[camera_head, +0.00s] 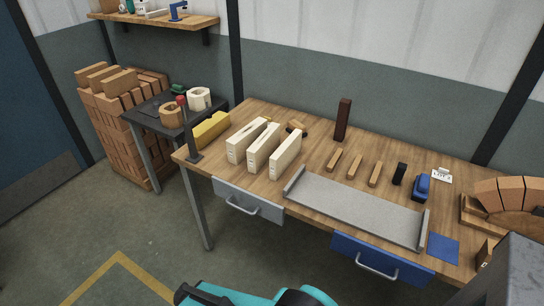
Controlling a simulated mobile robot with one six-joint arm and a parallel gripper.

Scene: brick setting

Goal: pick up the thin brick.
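Three pale cream bricks stand on edge side by side on the wooden bench: a left one (246,140), a middle one (263,148) and a right one (285,155). Small gaps separate them. Three slim orange-brown pieces lie further right: a left one (333,160), a middle one (355,166) and a right one (374,174). A dark brown brick (342,120) stands upright at the bench's back. I cannot tell for sure which is the thin brick. Only teal and black parts of my arm show at the bottom edge; my gripper is not in view.
A grey shallow tray (355,208) lies along the bench front (275,115). A red-knobbed lever (189,130) and a yellow block (212,130) stand left. A black block (399,174), blue tool (421,187) and brick arch (505,202) are right. Bricks are stacked (125,150) far left.

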